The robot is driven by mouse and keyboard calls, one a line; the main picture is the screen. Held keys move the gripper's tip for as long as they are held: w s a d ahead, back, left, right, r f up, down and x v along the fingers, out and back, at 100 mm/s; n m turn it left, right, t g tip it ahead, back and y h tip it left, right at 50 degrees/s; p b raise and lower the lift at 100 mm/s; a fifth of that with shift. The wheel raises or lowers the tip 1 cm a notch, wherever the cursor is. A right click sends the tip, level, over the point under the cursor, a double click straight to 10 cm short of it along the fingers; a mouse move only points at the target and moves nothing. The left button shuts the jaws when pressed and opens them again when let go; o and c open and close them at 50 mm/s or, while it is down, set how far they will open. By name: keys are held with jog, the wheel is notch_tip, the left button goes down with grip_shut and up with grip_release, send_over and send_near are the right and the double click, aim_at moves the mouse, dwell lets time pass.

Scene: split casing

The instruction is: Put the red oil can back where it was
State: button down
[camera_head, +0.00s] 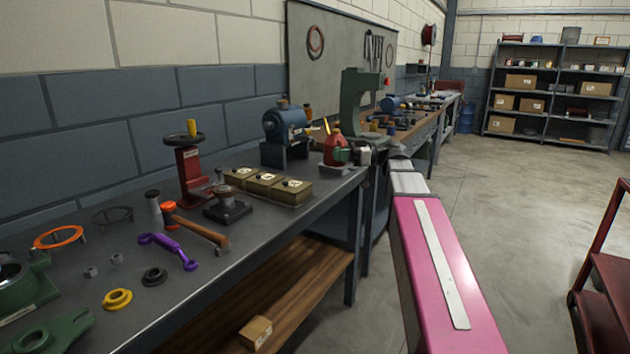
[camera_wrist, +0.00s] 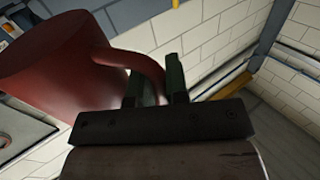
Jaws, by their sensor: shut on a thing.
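The red oil can (camera_head: 334,148) with its yellow spout is at the far right end of the workbench (camera_head: 180,287). It looks upright, at or just above a small grey block or plate there; I cannot tell whether it touches. My gripper (camera_head: 357,156) is at the can's right side, at the end of my pink arm. In the wrist view the can (camera_wrist: 55,60) fills the upper left, and my gripper (camera_wrist: 155,85) is shut on its curved handle. The can's base is hidden in the wrist view.
A blue motor-like machine (camera_head: 285,128) stands left of the can. A tan three-part box (camera_head: 268,186) sits in front. A green press (camera_head: 357,100) stands behind. A hammer (camera_head: 200,228), purple wrench (camera_head: 168,250) and rings lie nearer. A red cart (camera_head: 605,290) is at right; the floor between is clear.

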jog(key=shift+w+a+f, duration=1)
jog(key=shift+a+f, duration=0.25)
jog(key=shift+f, duration=0.35)
jog(key=shift+w+a+f, duration=1.05)
jog(key=shift+a+f, duration=0.2)
jog(key=shift+f, duration=0.4)
jog(key=shift+w+a+f, duration=1)
jog(key=shift+a+f, duration=0.25)
jog(key=shift+f, duration=0.35)
jog(key=shift+f, duration=0.1)
jog(key=c, duration=1.1)
grip_release()
jog(key=d, duration=1.2)
jog(key=shift+s, duration=0.1)
